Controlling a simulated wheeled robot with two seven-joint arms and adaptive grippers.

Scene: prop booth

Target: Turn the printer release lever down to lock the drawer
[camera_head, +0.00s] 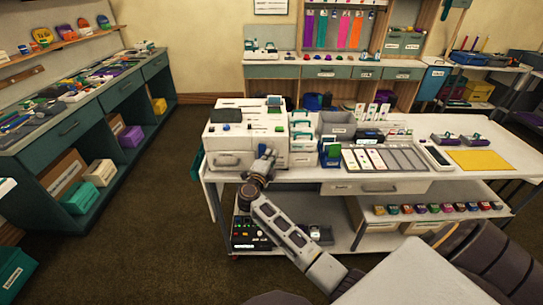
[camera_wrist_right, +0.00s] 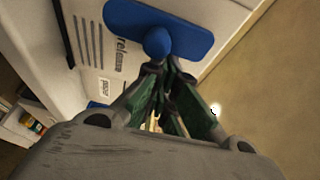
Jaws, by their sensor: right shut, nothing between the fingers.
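The white printer (camera_head: 232,135) stands at the left end of the white table. In the right wrist view its white face (camera_wrist_right: 92,62) carries a blue release lever (camera_wrist_right: 190,22) with a round blue knob (camera_wrist_right: 157,42), beside printed "release" lettering. My right gripper (camera_head: 266,158) is at the front of the printer. In the wrist view the right gripper (camera_wrist_right: 160,68) is shut, its fingertips close together right at the knob with nothing between them. I cannot tell whether they touch it. My left gripper is not in view.
The white table (camera_head: 305,178) holds a blue-fronted box (camera_head: 330,152), a row of grey and white trays (camera_head: 385,160) and a yellow sheet (camera_head: 478,161) to the right of the printer. A lower shelf (camera_head: 420,222) holds small coloured items. Floor (camera_head: 150,215) left of the table is clear.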

